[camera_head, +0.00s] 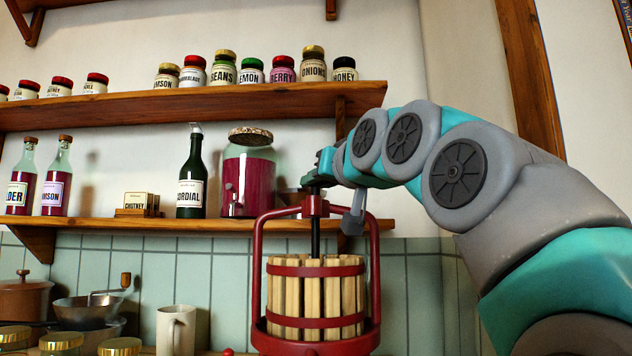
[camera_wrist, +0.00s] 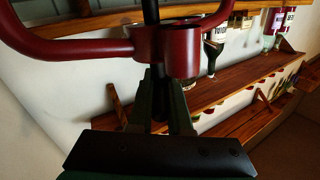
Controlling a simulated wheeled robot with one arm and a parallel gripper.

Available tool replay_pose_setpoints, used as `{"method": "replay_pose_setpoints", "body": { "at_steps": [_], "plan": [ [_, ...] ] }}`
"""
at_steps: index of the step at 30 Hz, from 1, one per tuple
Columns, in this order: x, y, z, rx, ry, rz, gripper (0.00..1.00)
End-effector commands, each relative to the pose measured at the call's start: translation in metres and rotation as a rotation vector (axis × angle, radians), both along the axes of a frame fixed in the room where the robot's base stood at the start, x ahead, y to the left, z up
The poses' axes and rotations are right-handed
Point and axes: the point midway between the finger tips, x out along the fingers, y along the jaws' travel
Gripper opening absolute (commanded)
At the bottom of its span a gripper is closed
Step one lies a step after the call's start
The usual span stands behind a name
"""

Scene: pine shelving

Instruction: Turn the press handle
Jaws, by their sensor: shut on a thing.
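The press has a red frame (camera_head: 257,270), a slatted wooden basket with red hoops and a black screw (camera_head: 315,238) rising through the red collar at its top. My gripper (camera_head: 318,184) is at the top of the screw, just above the collar. In the wrist view, my gripper (camera_wrist: 161,95) has its dark fingers close together on a dark bar, which I take to be the press handle (camera_wrist: 158,75). The red collar (camera_wrist: 181,50) is just beyond the fingertips. The handle is mostly hidden by my gripper.
A lower shelf (camera_head: 90,224) behind the press holds bottles, a dark green bottle (camera_head: 190,175) and a large jar (camera_head: 248,175) close to my gripper. An upper shelf (camera_head: 200,104) with several small jars is above. A mug (camera_head: 176,330) stands left of the press.

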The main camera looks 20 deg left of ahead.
Motion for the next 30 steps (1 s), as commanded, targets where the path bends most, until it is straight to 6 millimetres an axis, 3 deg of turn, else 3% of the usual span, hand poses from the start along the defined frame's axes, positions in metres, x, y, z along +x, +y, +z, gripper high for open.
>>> {"method": "replay_pose_setpoints", "body": {
  "at_steps": [16, 30],
  "plan": [
    [0.0013, 0.0001, -0.0013, 0.001, 0.004, 0.049, 0.00],
    [0.0026, 0.0005, 0.0019, 0.001, 0.004, 0.357, 0.00]
  ]
}}
